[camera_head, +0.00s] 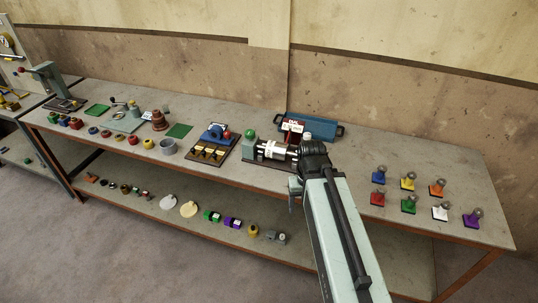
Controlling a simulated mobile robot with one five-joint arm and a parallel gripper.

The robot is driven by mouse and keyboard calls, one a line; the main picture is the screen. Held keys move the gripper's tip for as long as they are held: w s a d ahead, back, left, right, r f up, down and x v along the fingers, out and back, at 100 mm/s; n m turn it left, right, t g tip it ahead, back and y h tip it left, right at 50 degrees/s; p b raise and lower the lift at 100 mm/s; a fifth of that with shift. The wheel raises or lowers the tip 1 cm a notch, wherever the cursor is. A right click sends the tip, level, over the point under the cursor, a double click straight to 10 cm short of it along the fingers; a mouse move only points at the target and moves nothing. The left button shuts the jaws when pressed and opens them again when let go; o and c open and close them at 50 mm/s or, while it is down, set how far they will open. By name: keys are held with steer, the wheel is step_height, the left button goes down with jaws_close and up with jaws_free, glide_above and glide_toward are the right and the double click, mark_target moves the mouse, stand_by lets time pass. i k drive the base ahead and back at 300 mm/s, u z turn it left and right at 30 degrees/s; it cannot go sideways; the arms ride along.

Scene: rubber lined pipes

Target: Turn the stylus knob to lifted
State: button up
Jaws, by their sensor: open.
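A small machine (272,150) with a pale horizontal cylinder, a green part at its left and a red-and-white sign behind stands on the bench top, left of my arm. I cannot pick out the stylus knob or read its setting at this size; it may be on this machine, whose right end is partly covered by my arm. My gripper (295,190) shows only in part as a grey piece beside my arm, near the bench's front edge, to the right of and below the machine in the picture. It is open, with nothing visible in it.
A blue tray (322,130) lies behind the machine. A dark board (213,143) with yellow pieces is at its left. Several coloured stamp-like pieces (409,205) stand at the right. Small parts fill the left and the lower shelf (320,235). The back right bench top is clear.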

mark_target(307, 136)
steer(key=u, duration=0.1)
steer(key=i, duration=0.95)
steer(key=k, duration=0.5)
steer(key=z, duration=0.6)
steer(key=k, duration=0.9)
steer(key=u, duration=0.25)
steer(key=i, duration=1)
steer(key=z, duration=0.05)
